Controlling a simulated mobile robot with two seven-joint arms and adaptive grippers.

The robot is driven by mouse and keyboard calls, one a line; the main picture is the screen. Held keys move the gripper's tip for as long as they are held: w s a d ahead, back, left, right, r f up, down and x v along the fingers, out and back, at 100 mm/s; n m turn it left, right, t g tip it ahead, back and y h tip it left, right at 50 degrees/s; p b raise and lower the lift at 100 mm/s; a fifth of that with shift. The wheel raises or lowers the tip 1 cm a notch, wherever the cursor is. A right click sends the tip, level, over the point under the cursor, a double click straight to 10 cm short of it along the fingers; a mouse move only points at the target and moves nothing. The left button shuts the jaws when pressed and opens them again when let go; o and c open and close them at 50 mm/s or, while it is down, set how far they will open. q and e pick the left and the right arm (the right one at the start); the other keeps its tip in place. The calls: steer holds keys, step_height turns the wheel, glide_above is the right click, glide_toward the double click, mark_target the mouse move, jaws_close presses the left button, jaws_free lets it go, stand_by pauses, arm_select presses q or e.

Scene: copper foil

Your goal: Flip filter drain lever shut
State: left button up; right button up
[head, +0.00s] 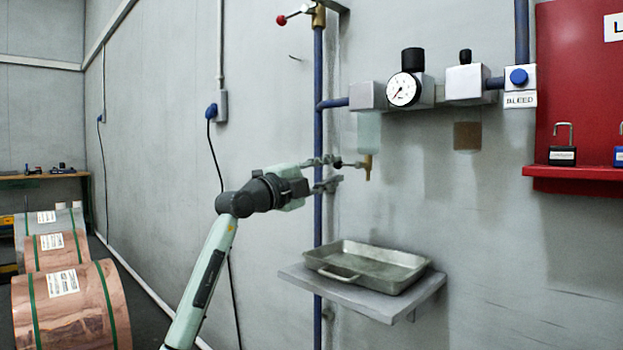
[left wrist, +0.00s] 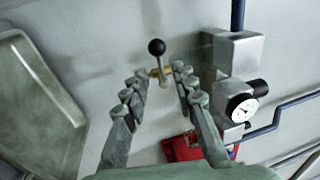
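The filter (head: 369,132) hangs from the wall pipework, with a pale clear bowl and a brass drain (head: 367,168) at its bottom. The drain lever (head: 352,164) is short and has a black ball knob; it sticks out to the left of the drain in the head view. In the left wrist view the lever's black knob (left wrist: 156,47) sits between and just beyond my fingertips. My left gripper (head: 337,171) is open, with its fingers apart on either side of the lever; whether either touches it I cannot tell. My right gripper is not in view.
A metal tray (head: 340,277) sits on a grey wall shelf (head: 425,294) below the drain. A pressure gauge (head: 403,89) and a blue bleed button (head: 518,76) are on the pipework. A red-handled valve (head: 282,20) is above. A red padlock board (head: 570,90) is at right.

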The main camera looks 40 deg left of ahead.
arm_select(q)
steer(key=d+v, duration=0.1)
steer(key=v, duration=0.7)
steer(key=shift+a, duration=0.45)
steer(key=shift+s, duration=0.1)
